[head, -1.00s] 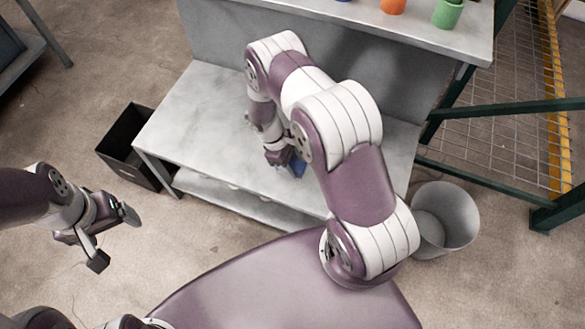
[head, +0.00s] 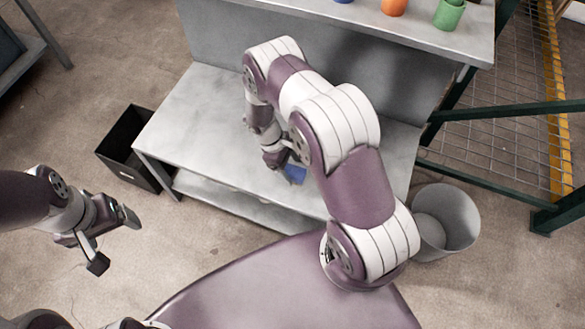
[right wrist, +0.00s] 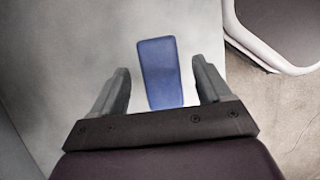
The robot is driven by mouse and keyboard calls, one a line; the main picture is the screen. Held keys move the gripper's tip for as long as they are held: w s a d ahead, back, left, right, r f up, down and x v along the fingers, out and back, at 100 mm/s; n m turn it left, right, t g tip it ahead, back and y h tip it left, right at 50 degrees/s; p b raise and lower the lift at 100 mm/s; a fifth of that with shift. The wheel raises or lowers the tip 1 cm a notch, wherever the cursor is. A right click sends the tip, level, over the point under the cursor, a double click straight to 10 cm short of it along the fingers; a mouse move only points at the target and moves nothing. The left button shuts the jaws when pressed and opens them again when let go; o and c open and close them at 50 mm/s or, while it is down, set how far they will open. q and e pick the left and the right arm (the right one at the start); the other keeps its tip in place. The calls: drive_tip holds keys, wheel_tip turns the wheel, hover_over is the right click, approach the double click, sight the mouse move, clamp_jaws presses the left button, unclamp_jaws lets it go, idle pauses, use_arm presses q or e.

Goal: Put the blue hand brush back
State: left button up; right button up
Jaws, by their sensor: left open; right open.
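The blue hand brush (head: 295,174) lies on the grey workbench (head: 200,110), partly hidden in the head view by my right arm. In the right wrist view the brush (right wrist: 160,72) shows as a blue block between the two open fingers of my right gripper (right wrist: 160,90), with a gap on each side. I cannot tell how far the fingers are above the bench. In the head view my right gripper (head: 280,160) is beside the brush. My left gripper (head: 117,238) is open and empty, above the floor left of the bench.
A black bin (head: 128,140) stands at the bench's left end and a grey round bin (head: 446,220) at its right. An upper shelf holds an orange cup (head: 394,7), a green cup (head: 448,14) and a blue item (head: 344,1). A green-framed mesh rack stands at right.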

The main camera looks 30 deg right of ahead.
drive_tip(key=w+a+r+m+t+p, duration=0.1)
drive_tip(key=w+a+r+p, duration=0.15)
drive_tip(key=r, duration=1.25)
drive_tip(key=s+a+r+m+t+y+b, duration=0.1)
drive_tip(key=s+r+m, duration=0.5)
drive_tip(key=s+r, duration=0.6)
drive_tip(key=a+r+t+y, duration=0.1)
drive_tip(key=r+t+y, duration=0.1)
drive_tip(key=t, duration=0.1)
drive_tip(key=shift+a+m, duration=0.25)
drive_tip(key=shift+m, duration=0.15)
wheel_tip(320, 180, up, 18)
drive_tip(key=p, duration=1.8)
